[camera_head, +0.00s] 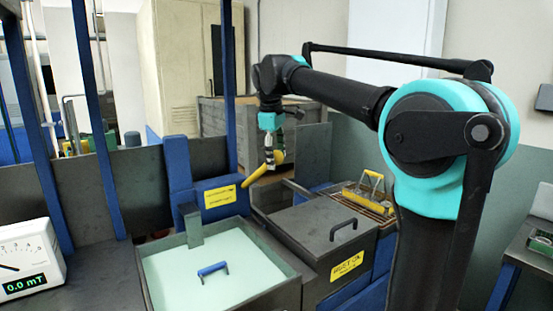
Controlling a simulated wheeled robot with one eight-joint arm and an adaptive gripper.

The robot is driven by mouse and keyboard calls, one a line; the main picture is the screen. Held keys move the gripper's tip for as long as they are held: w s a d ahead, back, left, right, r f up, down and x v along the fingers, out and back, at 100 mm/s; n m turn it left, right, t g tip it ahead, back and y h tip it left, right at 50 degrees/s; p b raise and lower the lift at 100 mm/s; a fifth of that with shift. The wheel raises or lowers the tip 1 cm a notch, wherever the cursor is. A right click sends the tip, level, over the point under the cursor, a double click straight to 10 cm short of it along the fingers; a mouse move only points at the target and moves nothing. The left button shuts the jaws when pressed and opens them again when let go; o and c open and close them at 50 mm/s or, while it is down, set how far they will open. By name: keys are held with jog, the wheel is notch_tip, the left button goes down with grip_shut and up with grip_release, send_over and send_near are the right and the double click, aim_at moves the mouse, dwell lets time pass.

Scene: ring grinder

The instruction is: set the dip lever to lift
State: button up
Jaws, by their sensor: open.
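A yellow lever (252,177) sticks out up and to the right from a blue post (182,168); I take it as the dip lever. A yellow label (219,196) sits on the blue housing beside it, its text too small to read. My gripper (275,160) hangs pointing down at the upper end of the lever. It is open. Its fingers overlap the lever's end in the picture, and I cannot tell whether they touch it or stand around it.
A tank (286,301) of pale green liquid, with a blue handle (212,269) in it, stands in front. A dark lidded box (310,232) and a yellow-handled basket (367,196) are to the right. A meter (30,260) reading 0.0 mT stands at left.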

jog(key=shift+w+f, duration=0.1)
jog(key=shift+f, duration=0.3)
jog(key=shift+c, duration=0.4)
grip_shut()
